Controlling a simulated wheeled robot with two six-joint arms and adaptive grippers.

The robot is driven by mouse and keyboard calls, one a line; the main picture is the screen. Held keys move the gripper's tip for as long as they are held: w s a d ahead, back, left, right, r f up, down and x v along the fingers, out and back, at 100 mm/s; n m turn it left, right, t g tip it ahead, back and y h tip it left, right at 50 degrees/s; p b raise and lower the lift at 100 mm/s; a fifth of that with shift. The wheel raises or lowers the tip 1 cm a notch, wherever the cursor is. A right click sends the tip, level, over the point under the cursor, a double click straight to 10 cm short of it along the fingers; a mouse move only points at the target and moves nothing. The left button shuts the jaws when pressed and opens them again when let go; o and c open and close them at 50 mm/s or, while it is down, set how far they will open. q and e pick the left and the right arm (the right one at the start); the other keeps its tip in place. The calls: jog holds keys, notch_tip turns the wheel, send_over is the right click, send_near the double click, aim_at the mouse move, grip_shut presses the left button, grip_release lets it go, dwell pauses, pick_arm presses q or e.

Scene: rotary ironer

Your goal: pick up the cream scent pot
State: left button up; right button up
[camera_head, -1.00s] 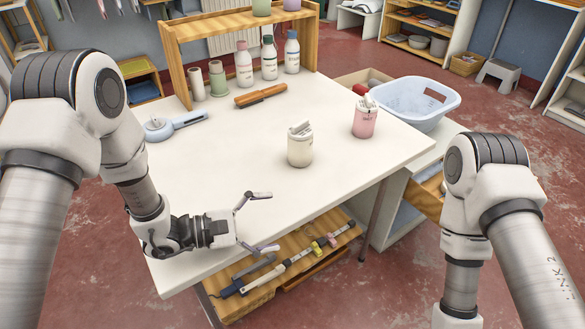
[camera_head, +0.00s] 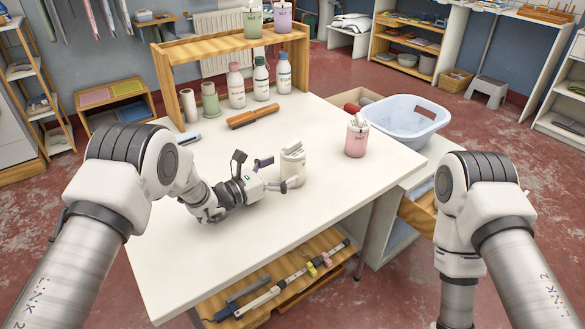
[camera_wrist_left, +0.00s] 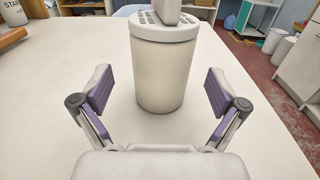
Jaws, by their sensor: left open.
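The cream scent pot (camera_head: 292,167) stands upright on the white table (camera_head: 330,133). It has a pale lid with slots and a block-like knob on top. In the left wrist view the pot (camera_wrist_left: 160,75) is straight ahead, between the two fingers and a little beyond their tips. My left gripper (camera_head: 277,172) is open beside the pot at its left. Its purple-padded fingers also show in the left wrist view (camera_wrist_left: 160,97), with a gap on each side of the pot. My right arm is at the right of the head view, but its gripper is out of view.
A pink pot (camera_head: 356,138) stands to the right of the cream pot. A blue basin (camera_head: 404,122) is beyond it. Several bottles (camera_head: 261,80) stand by a wooden shelf (camera_head: 166,82), with an orange-brown tool (camera_head: 254,117) in front. The front of the table is clear.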

aim_at(292, 156)
pick_arm(q)
jog(key=x, duration=0.4)
jog(key=shift+s, duration=0.1)
jog(key=shift+a, duration=0.1)
jog(key=c, duration=1.4)
notch_tip(292, 156, up, 10)
jog(key=shift+r, duration=0.1)
notch_tip(292, 156, down, 7)
jog(key=shift+s+f, duration=0.1)
jog(key=shift+f, duration=1.25)
jog(key=shift+f, duration=0.15)
